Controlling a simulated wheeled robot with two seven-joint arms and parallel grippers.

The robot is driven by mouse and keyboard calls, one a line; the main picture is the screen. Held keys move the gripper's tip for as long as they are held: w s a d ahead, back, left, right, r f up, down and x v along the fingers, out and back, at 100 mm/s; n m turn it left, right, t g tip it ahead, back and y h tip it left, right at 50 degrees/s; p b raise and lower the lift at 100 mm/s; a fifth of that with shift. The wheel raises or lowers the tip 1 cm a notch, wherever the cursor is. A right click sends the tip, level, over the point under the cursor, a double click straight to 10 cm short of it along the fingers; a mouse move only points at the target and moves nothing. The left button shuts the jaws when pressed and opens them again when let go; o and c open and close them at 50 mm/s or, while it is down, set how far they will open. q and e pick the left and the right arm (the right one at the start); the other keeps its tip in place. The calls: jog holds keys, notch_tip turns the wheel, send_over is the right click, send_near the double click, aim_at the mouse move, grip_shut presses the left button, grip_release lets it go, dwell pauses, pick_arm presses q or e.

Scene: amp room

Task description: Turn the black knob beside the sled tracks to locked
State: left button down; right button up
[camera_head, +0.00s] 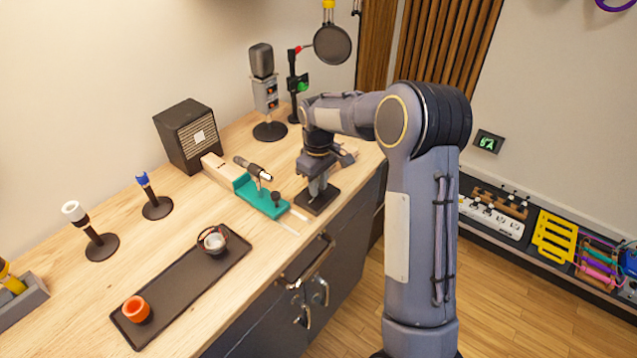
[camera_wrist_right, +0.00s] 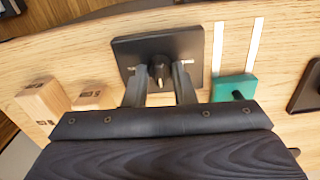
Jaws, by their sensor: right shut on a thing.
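The black knob (camera_wrist_right: 160,68) stands on a square black plate (camera_wrist_right: 125,48), which also shows in the head view (camera_head: 318,203) near the bench's front edge. The plate has a pale mark on each side of the knob. My right gripper (camera_head: 317,190) reaches down over the plate. In the right wrist view its two fingers (camera_wrist_right: 160,84) are shut on the knob from either side. Which mark the knob points at is hard to tell. The pale sled tracks (camera_head: 291,223) run beside the plate, with the teal sled (camera_head: 262,199) on them. My left gripper is out of view.
A microphone on a stand (camera_head: 266,92) is behind the plate. A black speaker box (camera_head: 187,137) and a dark tray (camera_head: 185,290) with two small cups are to the left. Wooden blocks (camera_wrist_right: 42,102) lie near the plate in the right wrist view.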

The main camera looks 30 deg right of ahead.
jog(key=m, duration=0.4)
jog(key=shift+r+m, duration=0.1)
jog(key=shift+m, duration=0.2)
jog(key=m, duration=0.4)
jog(key=m+p, duration=0.1)
jog(key=m, duration=0.4)
jog(key=shift+m, duration=1.8)
jog(key=o, duration=1)
